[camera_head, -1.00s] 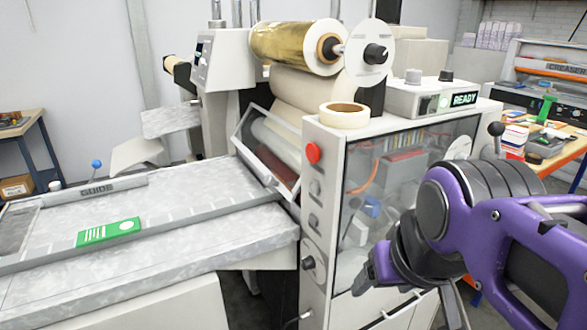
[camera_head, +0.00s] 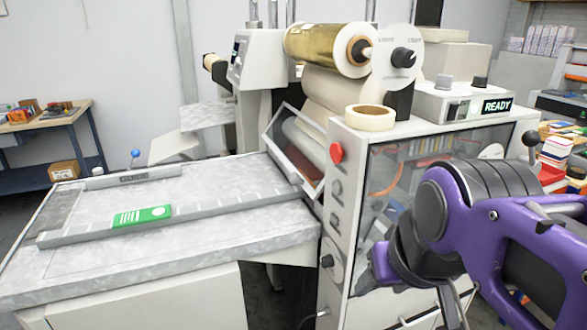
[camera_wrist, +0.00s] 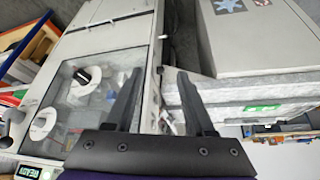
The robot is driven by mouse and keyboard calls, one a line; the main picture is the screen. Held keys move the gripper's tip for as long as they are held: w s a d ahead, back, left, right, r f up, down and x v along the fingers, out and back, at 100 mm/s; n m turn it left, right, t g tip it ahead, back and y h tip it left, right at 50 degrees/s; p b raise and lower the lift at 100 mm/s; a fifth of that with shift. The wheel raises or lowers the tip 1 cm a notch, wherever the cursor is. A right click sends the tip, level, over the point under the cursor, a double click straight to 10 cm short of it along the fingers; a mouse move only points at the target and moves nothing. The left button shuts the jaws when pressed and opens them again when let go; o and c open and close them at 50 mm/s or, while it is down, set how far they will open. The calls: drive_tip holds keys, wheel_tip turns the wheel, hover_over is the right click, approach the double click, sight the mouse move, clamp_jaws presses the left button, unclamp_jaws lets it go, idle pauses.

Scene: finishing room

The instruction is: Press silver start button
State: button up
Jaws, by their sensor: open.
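I cannot single out the silver start button for certain. The pale control box (camera_head: 440,103) on top of the machine carries a light grey cap (camera_head: 444,81), a darker cap (camera_head: 480,82) and a lit READY display (camera_head: 497,105). A red round button (camera_head: 336,152) sits on the front column (camera_head: 338,220), with small controls below it. My gripper (camera_wrist: 160,85) is open and empty in the wrist view, its two dark fingers apart above the machine. In the head view my purple arm covers the right side of the cabinet, and the fingertips are not clear there.
The feed table (camera_head: 215,228) with a green card (camera_head: 142,216) extends left. A gold foil roll (camera_head: 325,48) and a tape roll (camera_head: 369,118) are on the machine. The clear cabinet door (camera_head: 395,170) is close behind my arm. A wooden bench (camera_head: 60,115) stands far left.

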clamp_jaws()
idle(1.4)
